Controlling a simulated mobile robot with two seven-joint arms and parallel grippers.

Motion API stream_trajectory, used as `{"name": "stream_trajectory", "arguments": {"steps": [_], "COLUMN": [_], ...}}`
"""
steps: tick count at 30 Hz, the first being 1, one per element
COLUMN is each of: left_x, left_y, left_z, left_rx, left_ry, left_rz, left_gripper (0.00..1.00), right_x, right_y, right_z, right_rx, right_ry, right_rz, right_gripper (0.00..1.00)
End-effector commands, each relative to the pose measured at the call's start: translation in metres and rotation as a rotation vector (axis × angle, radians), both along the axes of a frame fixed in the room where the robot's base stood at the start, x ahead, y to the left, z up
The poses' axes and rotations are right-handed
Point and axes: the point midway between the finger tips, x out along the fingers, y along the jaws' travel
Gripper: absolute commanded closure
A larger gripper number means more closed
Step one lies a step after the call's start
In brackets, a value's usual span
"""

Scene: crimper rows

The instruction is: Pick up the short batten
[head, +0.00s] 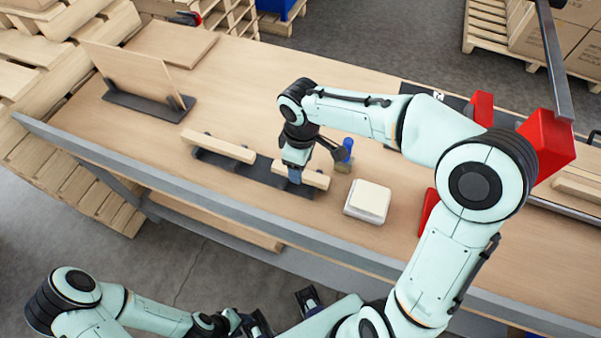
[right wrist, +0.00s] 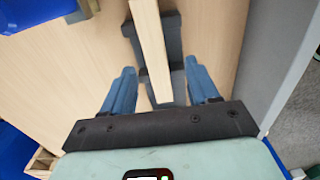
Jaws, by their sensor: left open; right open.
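The short batten (head: 315,180) is a pale wooden bar lying across the right end of a dark rack (head: 235,171) near the table's front edge. My right gripper (head: 294,177) is over this batten and hides part of it. In the right wrist view its blue fingers (right wrist: 162,88) are open, one on each side of the batten (right wrist: 150,40), with gaps visible. A longer batten (head: 218,147) lies on the rack to the left. My left gripper (head: 284,312) is open and empty, low in front of the table.
A cream block (head: 370,198) in a light tray sits right of the rack, with a blue-topped item (head: 346,150) behind it. An upright panel (head: 135,72) stands in a dark base at left. Red pieces (head: 426,210) stand at right. The table (head: 235,95) behind the rack is clear.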

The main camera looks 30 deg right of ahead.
Motion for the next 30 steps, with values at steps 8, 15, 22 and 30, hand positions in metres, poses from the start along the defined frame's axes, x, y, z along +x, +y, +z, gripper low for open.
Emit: {"name": "stream_trajectory", "arguments": {"steps": [8,15,22,30], "left_x": [-0.001,-0.001,-0.001,-0.001], "left_y": [0.000,0.000,0.000,0.000], "left_z": [-0.003,-0.003,-0.003,-0.003], "left_rx": [0.000,0.000,0.000,0.000], "left_ry": [0.001,0.001,0.001,0.001], "left_rz": [0.000,0.000,0.000,0.000], "left_gripper": [0.57,0.57,0.57,0.57], "right_x": [0.005,0.006,0.005,0.006], "right_y": [-0.001,-0.001,-0.002,-0.002], "right_z": [-0.038,-0.040,-0.039,-0.039], "right_rx": [0.000,0.000,0.000,0.000], "right_ry": [0.003,0.000,0.000,0.000], "right_rz": [0.000,0.000,0.000,0.000], "right_gripper": [0.40,0.40,1.00,1.00]}}
